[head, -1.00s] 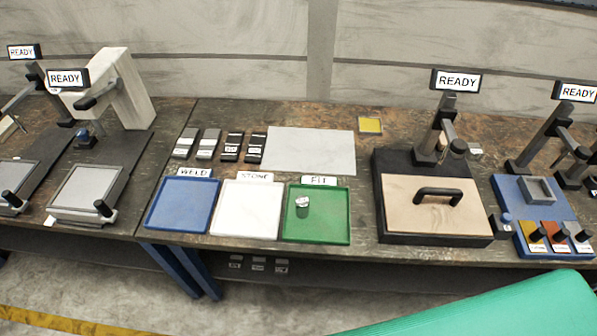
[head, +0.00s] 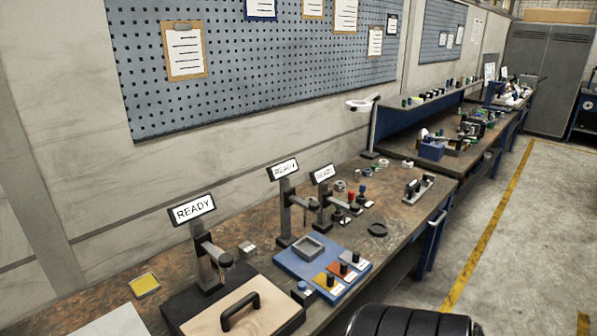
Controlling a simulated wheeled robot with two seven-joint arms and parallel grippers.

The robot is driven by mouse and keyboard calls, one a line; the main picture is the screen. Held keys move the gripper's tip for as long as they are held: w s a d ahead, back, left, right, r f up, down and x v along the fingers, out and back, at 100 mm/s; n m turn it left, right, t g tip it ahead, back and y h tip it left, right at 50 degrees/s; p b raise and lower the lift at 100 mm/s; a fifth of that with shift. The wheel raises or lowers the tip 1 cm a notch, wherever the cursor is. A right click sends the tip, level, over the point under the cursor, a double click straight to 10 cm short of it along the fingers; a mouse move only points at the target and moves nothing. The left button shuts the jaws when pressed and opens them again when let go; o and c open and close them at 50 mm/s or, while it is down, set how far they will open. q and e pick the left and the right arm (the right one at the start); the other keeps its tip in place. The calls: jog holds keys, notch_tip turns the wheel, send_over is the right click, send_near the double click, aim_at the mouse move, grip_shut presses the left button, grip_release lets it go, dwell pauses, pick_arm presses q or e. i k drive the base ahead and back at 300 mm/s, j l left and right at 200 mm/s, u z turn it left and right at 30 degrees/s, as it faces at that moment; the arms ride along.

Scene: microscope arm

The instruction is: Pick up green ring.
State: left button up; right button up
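I cannot make out a green ring for certain in the head view. A cluster of small parts (head: 352,197) stands on the bench beyond the READY stations, with red, pale and dark pieces among them. They are too small to tell which are rings. A dark, flat, round piece (head: 377,230) lies on the bench nearer the front edge. Neither of my grippers is in view.
Stations with READY signs (head: 193,209) stand along the wooden bench (head: 405,215). One has a blue base (head: 320,286) with coloured blocks; another has a black-handled lid (head: 228,312). A magnifier lamp (head: 363,105) stands behind. Open floor (head: 530,230) lies to the right.

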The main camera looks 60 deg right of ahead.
aim_at(376, 167)
jog(key=l+z, duration=0.2)
jog(key=z, duration=1)
jog(key=i+l+z, duration=0.3)
jog(key=l+z, duration=0.15)
jog(key=i+l+z, duration=0.85)
jog(key=i+l, duration=0.35)
jog(key=i, duration=0.25)
jog(key=i+l+u, duration=0.1)
jog(key=u, duration=0.7)
jog(key=i+l+u, duration=0.1)
jog(key=l+u, duration=0.25)
jog(key=l, duration=0.4)
jog(key=l+u, duration=0.35)
jog(key=l, duration=0.4)
jog(key=l+u, duration=0.4)
jog(key=l, duration=0.4)
jog(key=k, duration=0.05)
